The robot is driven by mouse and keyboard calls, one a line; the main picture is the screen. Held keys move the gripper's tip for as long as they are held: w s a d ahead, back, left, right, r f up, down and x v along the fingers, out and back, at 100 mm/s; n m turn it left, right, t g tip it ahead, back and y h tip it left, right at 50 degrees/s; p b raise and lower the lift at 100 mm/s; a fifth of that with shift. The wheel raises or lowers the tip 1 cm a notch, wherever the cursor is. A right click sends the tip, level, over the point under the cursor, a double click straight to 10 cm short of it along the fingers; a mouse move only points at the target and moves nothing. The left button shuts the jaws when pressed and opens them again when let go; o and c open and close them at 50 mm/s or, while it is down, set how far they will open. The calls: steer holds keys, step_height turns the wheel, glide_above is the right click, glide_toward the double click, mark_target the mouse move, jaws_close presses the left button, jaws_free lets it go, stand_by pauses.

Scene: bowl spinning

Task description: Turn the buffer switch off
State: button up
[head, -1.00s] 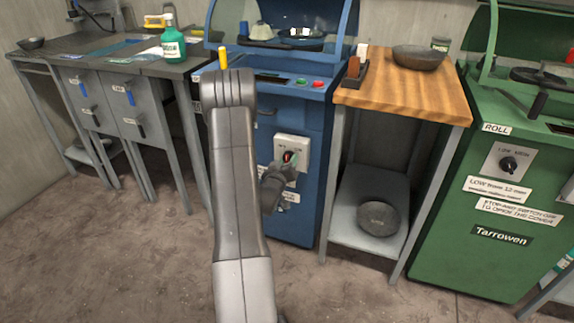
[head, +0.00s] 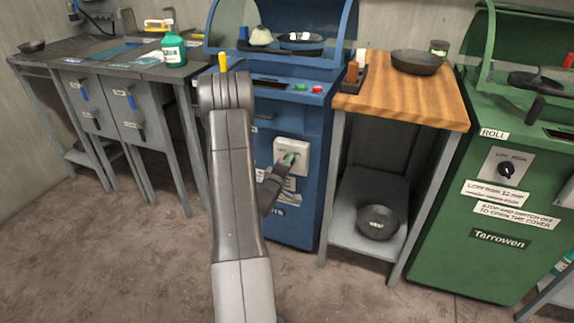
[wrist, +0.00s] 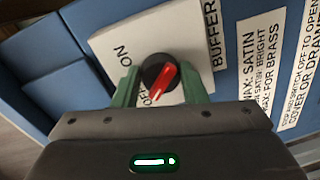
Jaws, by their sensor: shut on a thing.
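The buffer switch is a round black knob with a red pointer bar (wrist: 161,82) on a white plate (wrist: 112,42), in the wrist view. "ON" is printed on the plate's left part, "OFF" shows partly by the lower end of the red bar, and "BUFFER" is on a label at the right. The red bar slants down-left, its lower end close to "OFF". My gripper (wrist: 160,84) has its green fingers on both sides of the knob, shut on it. In the head view my gripper (head: 289,159) is at the white switch plate (head: 293,148) on the blue machine and hides the knob.
The blue machine (head: 300,215) has green and red buttons (head: 316,89) above the switch plate. A wooden-topped stand (head: 420,95) with bowls is at its right, then a green machine (head: 450,230). A grey bench (head: 130,72) is at the left. The floor in front is clear.

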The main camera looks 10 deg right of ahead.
steer(key=shift+n, duration=0.4)
steer(key=o, duration=1)
steer(key=shift+c, duration=0.2)
steer(key=p+v, duration=0.1)
steer(key=v, duration=1.2)
steer(key=shift+s+a, duration=0.25)
steer(key=shift+s, duration=0.1)
